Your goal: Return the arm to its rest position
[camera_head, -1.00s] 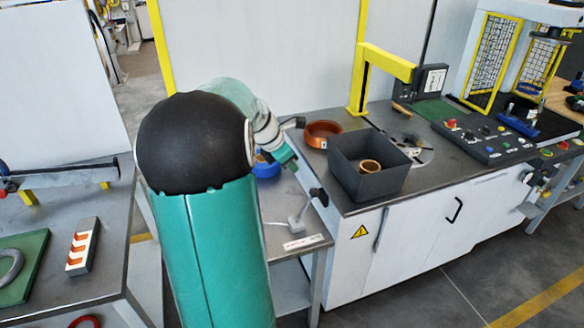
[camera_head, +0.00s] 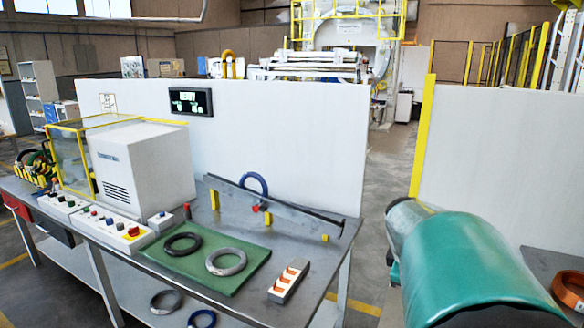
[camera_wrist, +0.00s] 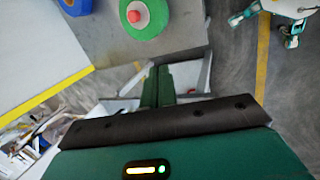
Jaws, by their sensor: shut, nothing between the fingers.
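My arm (camera_head: 465,265) shows at the lower right of the head view as a thick teal link, close to the camera. Its gripper is hidden in that view. In the wrist view my gripper (camera_wrist: 158,84) shows as two dark green fingers lying side by side, shut with nothing between them. The fingers appear over a grey surface and floor, touching no object that I can make out.
A bench (camera_head: 207,208) on the left bears a green mat (camera_head: 190,262) with two rings and a white-orange block (camera_head: 289,281). An orange ring (camera_head: 570,287) lies at the right edge. The wrist view shows a green roll (camera_wrist: 152,22). A white partition (camera_head: 290,130) stands behind the bench.

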